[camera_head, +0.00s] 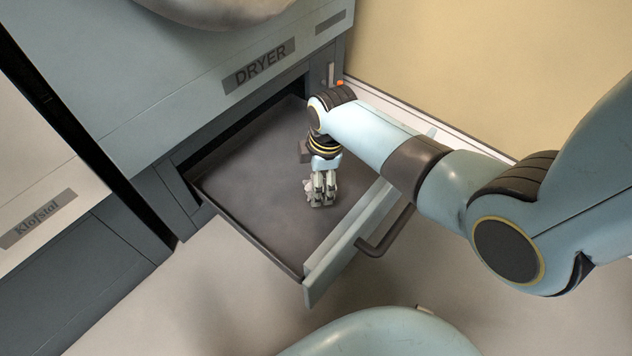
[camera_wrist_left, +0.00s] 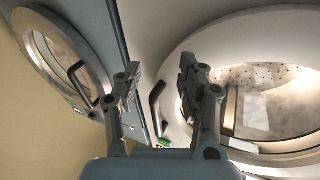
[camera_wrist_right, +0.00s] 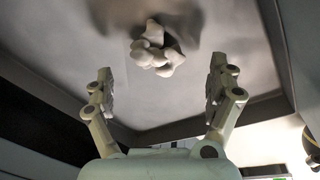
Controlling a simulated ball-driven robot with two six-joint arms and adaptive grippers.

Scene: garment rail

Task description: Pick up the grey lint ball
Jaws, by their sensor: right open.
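The grey lint ball (camera_wrist_right: 157,48) is a pale, lumpy clump on the dark floor of the pulled-out drawer (camera_head: 250,170). In the right wrist view it lies beyond my fingertips, roughly centred between them and apart from both. My right gripper (camera_head: 321,197) reaches down into the drawer; its spread, empty fingers also show in the right wrist view (camera_wrist_right: 162,82). In the head view the gripper largely hides the lint ball. My left gripper (camera_wrist_left: 158,78) is open and empty, facing round machine doors, and is outside the head view.
The drawer sits below the DRYER label (camera_head: 260,66). Its front panel (camera_head: 345,245) carries a dark handle (camera_head: 386,232), and my right arm passes above the panel. The drawer's left part is bare. A beige wall (camera_head: 490,70) stands behind on the right.

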